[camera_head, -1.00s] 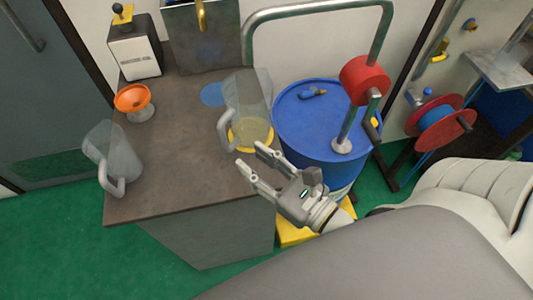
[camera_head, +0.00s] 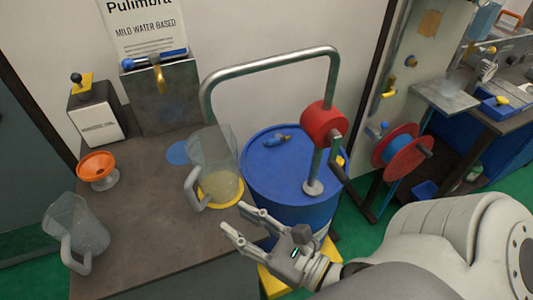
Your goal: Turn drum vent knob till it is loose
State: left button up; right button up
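The blue drum (camera_head: 294,198) stands right of the counter with a red hand pump (camera_head: 325,121) rising from its lid. A small dark-blue piece (camera_head: 276,141) sits on the far left part of the lid; it may be the vent knob, but it is too small to tell. My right gripper (camera_head: 232,217) is open and empty. In the picture it is below and left of the drum, near the counter's right edge, apart from the small blue piece. My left gripper is out of view.
A clear jug with a handle (camera_head: 209,150) stands on a yellow disc (camera_head: 232,200) near the gripper. Another clear jug (camera_head: 78,231) and an orange funnel (camera_head: 97,167) are left on the counter (camera_head: 140,225). A metal pipe (camera_head: 265,63) arches over the drum. A red-blue reel (camera_head: 398,151) is right.

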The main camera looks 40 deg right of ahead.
aim_at(341, 161)
jog(key=z, duration=1.4)
